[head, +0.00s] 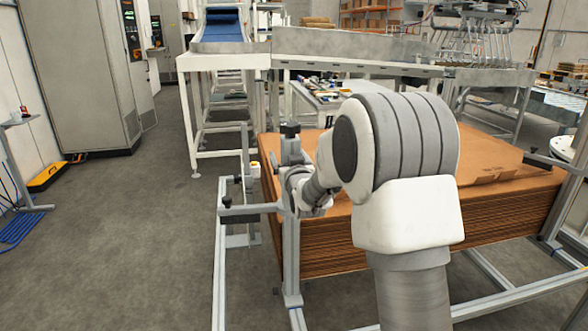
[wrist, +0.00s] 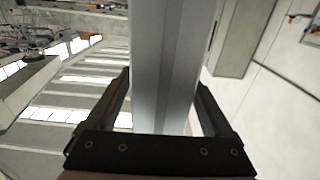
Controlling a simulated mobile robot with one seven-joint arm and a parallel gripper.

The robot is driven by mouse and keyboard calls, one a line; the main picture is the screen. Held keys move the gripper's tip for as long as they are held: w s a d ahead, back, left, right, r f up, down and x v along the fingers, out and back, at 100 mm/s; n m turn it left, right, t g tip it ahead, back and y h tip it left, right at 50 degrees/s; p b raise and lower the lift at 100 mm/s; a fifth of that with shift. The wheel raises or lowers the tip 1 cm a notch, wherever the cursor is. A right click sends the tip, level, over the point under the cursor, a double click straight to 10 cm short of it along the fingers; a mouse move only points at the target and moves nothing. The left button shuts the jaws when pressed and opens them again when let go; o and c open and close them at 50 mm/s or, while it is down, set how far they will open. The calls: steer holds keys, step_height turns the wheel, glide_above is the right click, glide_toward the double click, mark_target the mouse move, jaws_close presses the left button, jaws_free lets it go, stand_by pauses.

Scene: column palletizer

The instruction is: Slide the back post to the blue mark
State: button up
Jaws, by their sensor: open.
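A grey aluminium post (head: 291,255) with a black knob at its top stands upright at the near left corner of the cardboard stack. A thinner upright post (head: 245,160) stands behind it, farther away. I cannot tell for sure which one is the back post. My gripper (head: 297,180) is at the upper part of the nearer post, partly hidden by my arm. In the wrist view, my open gripper (wrist: 163,85) has its dark fingers on both sides of a grey post (wrist: 165,60). I cannot tell whether they touch it. I cannot make out the blue mark clearly.
A stack of brown cardboard sheets (head: 480,215) lies right of the post, within a metal frame (head: 219,270). A black-knobbed side bar (head: 250,209) juts left. A conveyor (head: 350,45) runs behind.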

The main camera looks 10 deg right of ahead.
steer(key=s+p, duration=0.1)
steer(key=s, duration=1.6)
steer(key=shift+r, duration=0.1)
steer(key=s+f+g, duration=0.1)
steer(key=s+g, duration=1.1)
steer(key=s, duration=1.7)
step_height(320, 180, up, 17)
steer(key=p, duration=1.7)
steer(key=shift+w, duration=0.15)
steer(key=shift+a, duration=0.1)
